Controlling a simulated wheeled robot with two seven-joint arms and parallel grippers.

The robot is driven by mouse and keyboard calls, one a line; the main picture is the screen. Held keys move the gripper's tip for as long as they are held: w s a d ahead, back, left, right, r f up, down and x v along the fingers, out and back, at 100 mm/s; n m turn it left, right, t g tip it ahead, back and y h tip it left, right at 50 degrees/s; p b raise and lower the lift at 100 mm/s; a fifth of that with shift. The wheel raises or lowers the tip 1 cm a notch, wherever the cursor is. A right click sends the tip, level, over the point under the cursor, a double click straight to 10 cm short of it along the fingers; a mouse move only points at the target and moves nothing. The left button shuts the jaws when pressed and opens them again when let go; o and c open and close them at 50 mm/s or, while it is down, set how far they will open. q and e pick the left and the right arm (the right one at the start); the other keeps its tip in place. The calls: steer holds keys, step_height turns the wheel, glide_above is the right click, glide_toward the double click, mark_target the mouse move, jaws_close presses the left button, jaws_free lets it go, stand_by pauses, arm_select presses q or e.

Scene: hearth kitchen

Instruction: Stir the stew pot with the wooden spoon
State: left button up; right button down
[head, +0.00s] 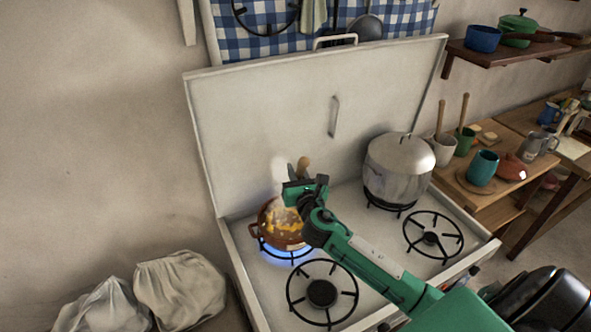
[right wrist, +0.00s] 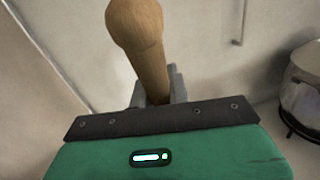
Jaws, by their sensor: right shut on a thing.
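The brown stew pot (head: 270,232) sits on the back left burner over a blue flame, with yellowish chunky stew in it and steam above. My right gripper (head: 298,182) is above the pot, shut on the wooden spoon (head: 303,164). The spoon's rounded handle end sticks up out of the jaws, and it also shows in the right wrist view (right wrist: 138,38). The spoon's lower end is hidden, so I cannot tell whether it touches the stew. My left gripper is not in view.
A large lidded steel pot (head: 398,170) stands on the back right burner. The front left burner (head: 322,293) and front right burner (head: 433,236) are empty. The raised stove lid (head: 270,125) stands behind. Cups and a teal mug (head: 482,168) are on the right side table.

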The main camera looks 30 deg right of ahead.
steer(key=shift+s+f+b, duration=0.2)
steer(key=shift+f+b, duration=0.3)
steer(key=shift+f, duration=0.1)
steer(key=shift+s+f+b, duration=0.2)
steer(key=shift+f+b, duration=0.3)
steer(key=shift+f, duration=0.1)
step_height(320, 180, down, 8)
steer(key=w+b, duration=0.1)
steer(key=b, duration=0.5)
steer(key=shift+w, duration=0.2)
steer(key=shift+w+r, duration=0.1)
steer(key=shift+w, duration=0.05)
